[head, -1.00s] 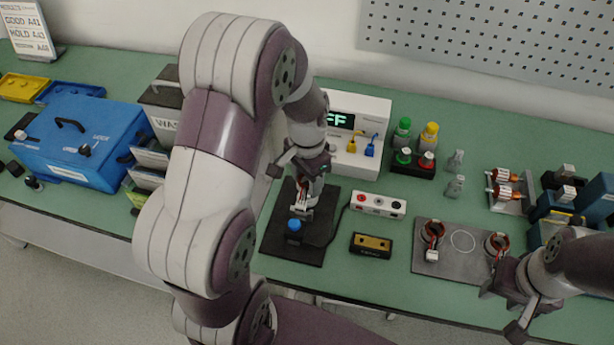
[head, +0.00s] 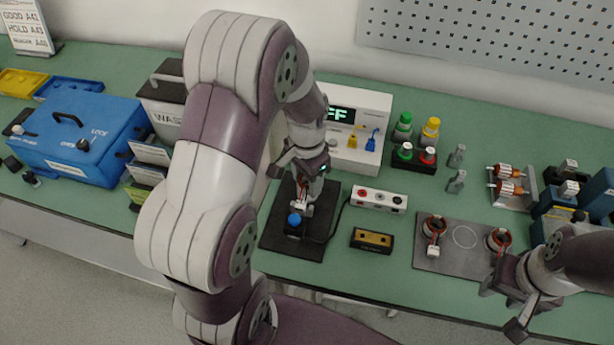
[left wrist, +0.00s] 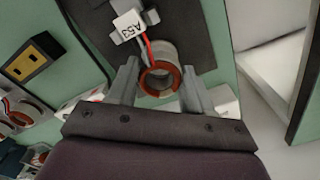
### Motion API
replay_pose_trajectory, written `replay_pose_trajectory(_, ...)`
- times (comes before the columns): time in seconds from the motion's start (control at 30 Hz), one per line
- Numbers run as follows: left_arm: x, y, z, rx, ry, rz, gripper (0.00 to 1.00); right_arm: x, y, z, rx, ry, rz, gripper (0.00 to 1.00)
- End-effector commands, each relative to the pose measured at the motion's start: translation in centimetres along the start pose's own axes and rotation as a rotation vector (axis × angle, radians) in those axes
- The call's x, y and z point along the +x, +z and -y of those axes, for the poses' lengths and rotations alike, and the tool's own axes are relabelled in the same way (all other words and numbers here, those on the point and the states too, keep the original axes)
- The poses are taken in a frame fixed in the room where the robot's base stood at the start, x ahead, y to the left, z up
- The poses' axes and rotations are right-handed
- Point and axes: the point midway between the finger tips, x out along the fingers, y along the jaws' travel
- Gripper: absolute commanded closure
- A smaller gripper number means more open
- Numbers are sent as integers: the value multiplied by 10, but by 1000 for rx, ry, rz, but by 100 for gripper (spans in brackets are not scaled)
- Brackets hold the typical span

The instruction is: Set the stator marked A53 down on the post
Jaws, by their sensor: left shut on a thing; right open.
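The stator marked A53 (left wrist: 160,76) is a grey ring with copper-coloured windings and red and white wires. Its white A53 tag (left wrist: 127,25) shows in the left wrist view. My left gripper (left wrist: 160,90) is shut on the stator, one finger on each side. In the head view my left gripper (head: 308,190) is over the black plate (head: 322,215), just behind a blue button (head: 294,219). I cannot make out the post; the gripper and stator may hide it. My right gripper (head: 500,305) is open and empty at the front right.
A white meter (head: 352,150) stands behind the plate. A white socket box (head: 379,200) and a black-and-yellow block (head: 372,240) lie right of it. A grey tray (head: 465,262) holds two other stators. A blue box (head: 80,135) is at left.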

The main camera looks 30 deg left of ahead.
Motion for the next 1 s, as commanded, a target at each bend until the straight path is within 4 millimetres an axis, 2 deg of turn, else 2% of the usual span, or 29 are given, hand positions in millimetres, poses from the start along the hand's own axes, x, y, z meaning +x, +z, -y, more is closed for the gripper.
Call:
replay_pose_trajectory(0.5, 7, 0, 0, 0, 0, 0, 85, 0, 0, 0, 0, 0, 0, 57)
replay_pose_trajectory(0.53, 7, 0, 0, 0, 0, 0, 43, 0, 0, 0, 0, 0, 0, 57)
replay_pose_trajectory(0.6, 7, 0, 0, 0, 0, 0, 21, 0, 0, 0, 0, 0, 0, 57)
replay_pose_trajectory(0.87, 7, 0, 0, 0, 0, 0, 20, 0, 0, 0, 0, 0, 0, 57)
replay_pose_trajectory(1.0, -8, -1, 0, 0, -2, -3, 20, -1, 0, 0, 0, 0, 0, 57)
